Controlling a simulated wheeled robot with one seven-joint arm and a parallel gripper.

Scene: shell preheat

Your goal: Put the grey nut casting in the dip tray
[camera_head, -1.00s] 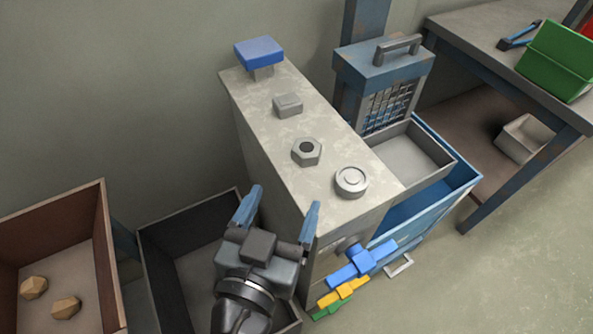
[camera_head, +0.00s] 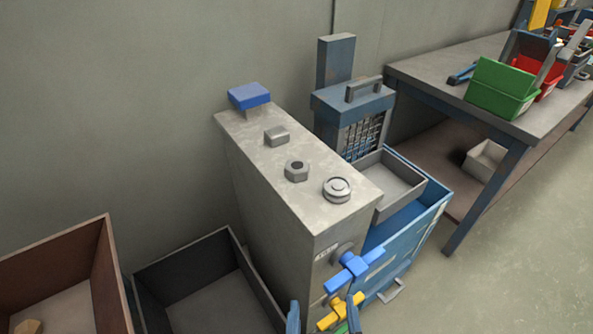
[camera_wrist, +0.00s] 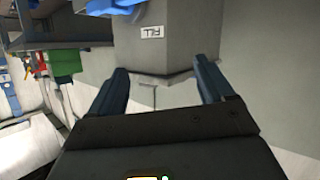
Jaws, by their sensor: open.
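The grey nut casting (camera_head: 296,170), a hexagon with a dark hole, lies on top of the tall grey cabinet (camera_head: 325,212), between a grey block (camera_head: 277,136) and a round grey casting (camera_head: 337,189). A shallow grey tray (camera_head: 404,203), which looks like the dip tray, sits right of the cabinet and appears empty. My gripper (camera_head: 323,317) is open at the bottom edge of the head view, low in front of the cabinet and away from the nut. In the wrist view its open jaws (camera_wrist: 159,68) have nothing between them; the nut is not visible there.
Blue and yellow valve handles (camera_head: 355,268) stick out from the cabinet front near my gripper. A blue cart (camera_head: 425,238) stands under the tray, beside a caged heater (camera_head: 352,108). A dark bin (camera_head: 150,277) and a brown bin (camera_head: 107,270) stand left. The floor at right is clear.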

